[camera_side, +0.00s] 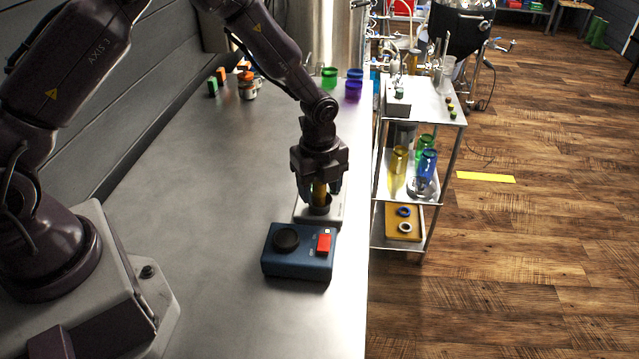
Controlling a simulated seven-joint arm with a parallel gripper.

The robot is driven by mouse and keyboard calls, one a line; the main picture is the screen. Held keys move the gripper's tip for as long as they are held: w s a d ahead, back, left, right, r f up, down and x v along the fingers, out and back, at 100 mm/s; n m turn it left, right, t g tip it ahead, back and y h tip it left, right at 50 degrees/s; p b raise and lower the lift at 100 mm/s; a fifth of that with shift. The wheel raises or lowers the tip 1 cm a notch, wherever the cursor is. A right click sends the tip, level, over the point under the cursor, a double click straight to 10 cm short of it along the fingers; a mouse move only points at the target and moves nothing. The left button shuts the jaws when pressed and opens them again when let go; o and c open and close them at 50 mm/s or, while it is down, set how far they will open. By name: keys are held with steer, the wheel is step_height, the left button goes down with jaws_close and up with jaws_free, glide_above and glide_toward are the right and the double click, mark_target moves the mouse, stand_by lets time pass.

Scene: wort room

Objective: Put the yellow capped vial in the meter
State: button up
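My gripper (320,194) points straight down near the table's right edge. A yellow-amber vial (320,188) stands upright between its two fingers. The fingers lie close along both sides of the vial, but I cannot tell whether they press on it. The vial's top and cap are hidden by the gripper. Its lower end is at a dark round cup on a pale stand (301,215); I cannot tell whether it sits in the cup or hangs just above. The blue meter (298,265), with a black round part and a red button on top, is just in front of the stand.
Green and purple containers (353,90) stand at the table's back. A small jar (248,90) and coloured blocks are at the back left. A steel trolley (428,108) with coloured bottles stands right of the table. The table's middle is clear.

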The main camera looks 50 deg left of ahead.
step_height(320, 180, up, 13)
steer(key=s+a+r+n+t, duration=0.1)
steer(key=s+r+n+t, duration=0.2)
steer(key=s+r+n, duration=0.75)
steer(key=s+r+n+t, duration=0.2)
steer(key=s+r+n, duration=0.3)
steer(key=s+n, duration=0.4)
steer(key=s, duration=0.4)
steer(key=shift+a+r+n+t, duration=0.2)
steer(key=shift+a+n+t, duration=0.05)
steer(key=shift+n+t, duration=0.1)
